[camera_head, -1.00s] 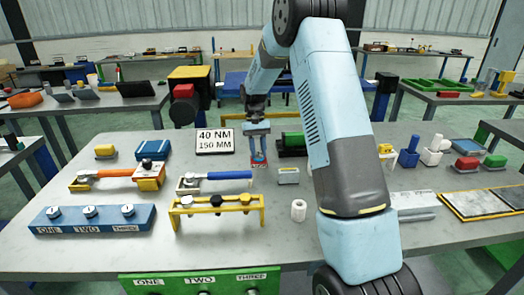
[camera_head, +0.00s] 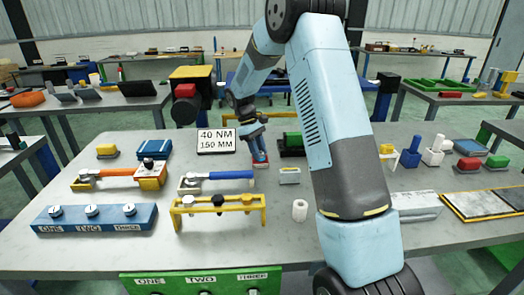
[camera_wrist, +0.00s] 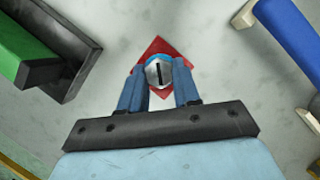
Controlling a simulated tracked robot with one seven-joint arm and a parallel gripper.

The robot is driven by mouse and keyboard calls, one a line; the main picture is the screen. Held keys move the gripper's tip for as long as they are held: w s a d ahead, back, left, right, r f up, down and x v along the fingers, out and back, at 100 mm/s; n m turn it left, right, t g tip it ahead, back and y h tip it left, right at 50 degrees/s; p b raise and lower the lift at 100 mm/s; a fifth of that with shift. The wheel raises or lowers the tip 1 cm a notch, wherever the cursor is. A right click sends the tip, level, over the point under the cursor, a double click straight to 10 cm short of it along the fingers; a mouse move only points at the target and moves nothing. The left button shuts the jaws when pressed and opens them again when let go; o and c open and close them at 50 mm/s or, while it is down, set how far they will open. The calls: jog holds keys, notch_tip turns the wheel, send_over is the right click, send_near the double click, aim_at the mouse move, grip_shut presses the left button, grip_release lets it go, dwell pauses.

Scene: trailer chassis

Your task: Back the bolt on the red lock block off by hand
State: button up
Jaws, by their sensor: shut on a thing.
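The red lock block (camera_wrist: 165,47) lies on the table and looks like a diamond in the wrist view. A silver bolt head (camera_wrist: 159,72) with a dark slot sits over it, with a blue edge at its top. My gripper (camera_wrist: 160,82) has its two blue fingers shut on the bolt, one on each side. The fingers and bolt hide the near part of the block. In the head view my gripper (camera_head: 260,152) reaches down, tilted, to the red lock block (camera_head: 261,164), which is small and partly hidden there.
A green and black fixture (camera_head: 291,145) stands just right of the gripper. A blue-handled wrench (camera_head: 217,180) lies in front on the left. A 40 NM sign (camera_head: 216,141) stands behind left. A small grey block (camera_head: 289,176) and a white roll (camera_head: 299,210) are nearer me.

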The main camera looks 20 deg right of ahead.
jog(key=shift+a+f, duration=0.15)
jog(key=shift+a, duration=0.05)
dwell(0.3)
jog(key=o, duration=1.1)
jog(key=shift+c, duration=0.2)
jog(key=v, duration=1.3)
jog(key=shift+r, duration=0.4)
jog(key=shift+w, duration=0.1)
